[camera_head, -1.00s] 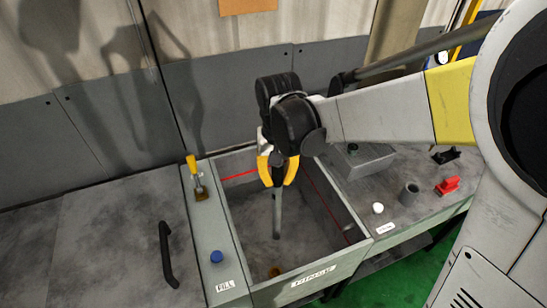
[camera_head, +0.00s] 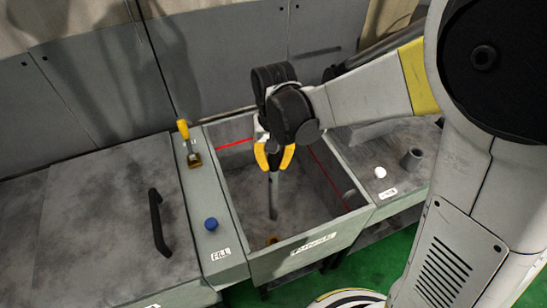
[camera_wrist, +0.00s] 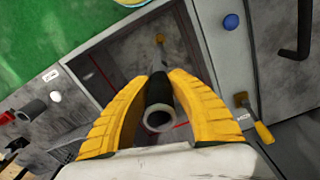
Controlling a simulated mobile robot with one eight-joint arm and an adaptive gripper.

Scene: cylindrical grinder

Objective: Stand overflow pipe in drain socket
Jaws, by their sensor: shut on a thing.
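My gripper (camera_head: 274,160) has yellow fingers and is shut on the grey overflow pipe (camera_head: 273,195). The pipe hangs upright below the fingers, inside the grey rinse tank (camera_head: 318,248). In the wrist view the pipe's open top end (camera_wrist: 159,118) shows between the two yellow fingers (camera_wrist: 160,95). The brass-coloured drain socket (camera_head: 271,240) is at the tank floor near the front wall, and it also shows in the wrist view (camera_wrist: 160,38). In the head view the pipe's lower end is behind and above the socket in the picture, apart from it.
A yellow-handled lever (camera_head: 187,140) and a blue knob (camera_head: 211,224) are on the ledge left of the tank. A white knob (camera_head: 380,172) and a grey cylindrical holder (camera_head: 411,158) are on the right counter. A red line runs along the inner tank walls.

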